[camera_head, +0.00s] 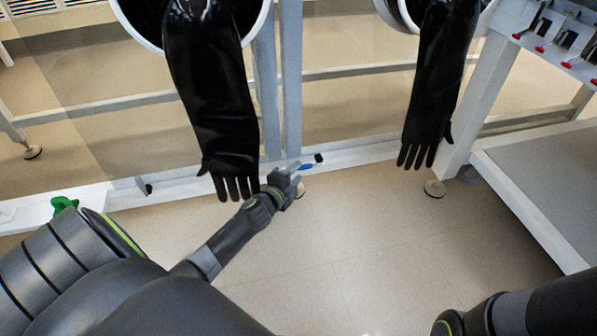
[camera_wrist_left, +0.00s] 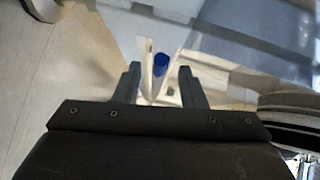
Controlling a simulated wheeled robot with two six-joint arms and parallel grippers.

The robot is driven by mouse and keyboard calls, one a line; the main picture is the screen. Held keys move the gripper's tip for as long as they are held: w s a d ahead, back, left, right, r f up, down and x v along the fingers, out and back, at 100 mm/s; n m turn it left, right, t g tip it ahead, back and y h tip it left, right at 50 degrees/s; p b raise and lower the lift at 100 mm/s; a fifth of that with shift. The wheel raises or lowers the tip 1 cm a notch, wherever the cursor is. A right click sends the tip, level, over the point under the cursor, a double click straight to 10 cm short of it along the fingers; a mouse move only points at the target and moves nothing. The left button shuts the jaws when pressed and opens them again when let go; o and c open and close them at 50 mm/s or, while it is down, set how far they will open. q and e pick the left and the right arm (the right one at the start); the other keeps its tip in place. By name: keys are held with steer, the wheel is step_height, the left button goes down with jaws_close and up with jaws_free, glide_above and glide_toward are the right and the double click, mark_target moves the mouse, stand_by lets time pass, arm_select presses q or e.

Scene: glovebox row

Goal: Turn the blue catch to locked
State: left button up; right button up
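The blue catch (camera_head: 306,167) is small and sits at the white lower rail, just beyond my left gripper (camera_head: 297,174) in the head view. A small black piece shows at its far end. In the left wrist view the blue catch (camera_wrist_left: 160,63) appears between and slightly past the two fingertips of my left gripper (camera_wrist_left: 160,80). The fingers stand apart with a visible gap on both sides of the blue part, so the gripper is open and empty. I cannot tell which position the catch is in. My right gripper is outside the frames; only part of my right arm shows at bottom right.
Two black gloves hang from round ports, the left glove (camera_head: 212,95) close above my left gripper and the right glove (camera_head: 437,80) further right. A grey-topped bench (camera_head: 545,180) stands at right. A green object (camera_head: 63,204) is on the rail at left. The floor in the middle is clear.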

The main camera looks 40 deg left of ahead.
arm_select(q)
steer(key=shift+w+f, duration=0.15)
steer(key=shift+w, duration=0.8)
jaws_close()
